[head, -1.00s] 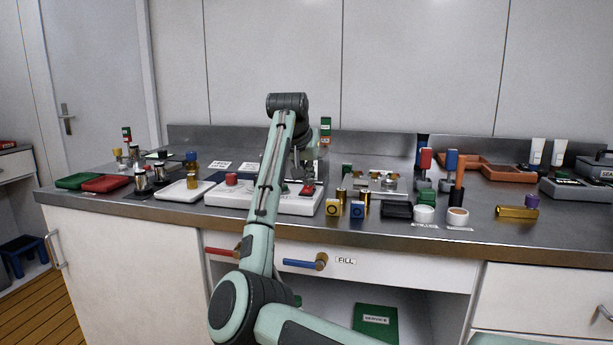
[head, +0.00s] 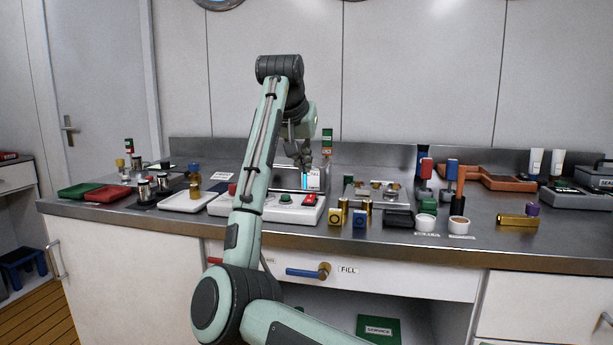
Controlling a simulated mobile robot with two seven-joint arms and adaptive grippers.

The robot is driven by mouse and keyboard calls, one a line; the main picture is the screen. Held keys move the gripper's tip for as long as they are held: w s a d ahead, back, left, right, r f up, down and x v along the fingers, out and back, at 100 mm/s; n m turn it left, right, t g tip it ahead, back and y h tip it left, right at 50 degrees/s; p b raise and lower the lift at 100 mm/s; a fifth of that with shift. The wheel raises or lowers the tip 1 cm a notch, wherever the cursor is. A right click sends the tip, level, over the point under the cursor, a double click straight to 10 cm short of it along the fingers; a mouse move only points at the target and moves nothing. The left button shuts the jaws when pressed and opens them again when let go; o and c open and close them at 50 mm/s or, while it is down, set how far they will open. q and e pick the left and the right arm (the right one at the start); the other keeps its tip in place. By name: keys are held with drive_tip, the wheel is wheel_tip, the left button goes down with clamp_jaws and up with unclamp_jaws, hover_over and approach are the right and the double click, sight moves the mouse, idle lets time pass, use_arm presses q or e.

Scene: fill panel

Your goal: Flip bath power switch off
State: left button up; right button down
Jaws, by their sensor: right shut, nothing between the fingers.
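The white bath unit (head: 290,214) sits on the steel counter near the middle. A red rocker switch (head: 309,199) is on its right end, and I take it for the power switch. Its on or off position is too small to tell. A green button (head: 286,198) is left of it and a red knob (head: 232,188) is further left, partly behind my arm. A small display with blue marks (head: 312,181) stands behind the switch. My right gripper (head: 305,167) is shut and empty, above and behind the switch, apart from it. My left gripper is not in view.
Gold and blue blocks (head: 360,219) and a black tray (head: 398,219) stand right of the unit. A white tray (head: 185,204) with bottles is on the left. A drawer with a blue handle (head: 305,272) is below the counter edge. The air above the counter is open.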

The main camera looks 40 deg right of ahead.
drive_tip(key=shift+s+a+r, duration=0.85)
drive_tip(key=shift+a+r, duration=0.05)
drive_tip(key=shift+a, duration=0.15)
